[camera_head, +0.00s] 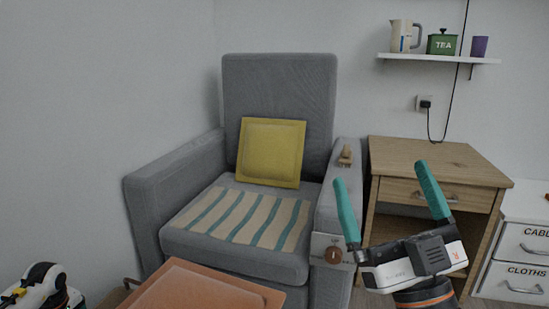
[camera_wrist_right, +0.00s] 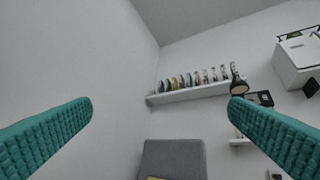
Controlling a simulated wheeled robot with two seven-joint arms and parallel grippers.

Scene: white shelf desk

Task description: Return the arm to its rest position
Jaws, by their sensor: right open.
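My right gripper (camera_head: 380,174) is raised at the lower right of the head view, in front of the armchair's right armrest and the wooden side table. Its two teal fingers point up and stand wide apart, with nothing between them. In the right wrist view, the open fingers (camera_wrist_right: 160,108) show at left and right, facing the upper wall. A white and black part of my left arm shows at the lower left of the head view; its fingers are not visible.
A grey armchair (camera_head: 277,92) holds a yellow cushion (camera_head: 271,152) and a striped mat (camera_head: 240,218). A wooden side table (camera_head: 425,158) stands right of it, beside white drawers (camera_head: 520,245). An orange-brown surface (camera_head: 205,290) is in front. A wall shelf (camera_head: 435,59) hangs above.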

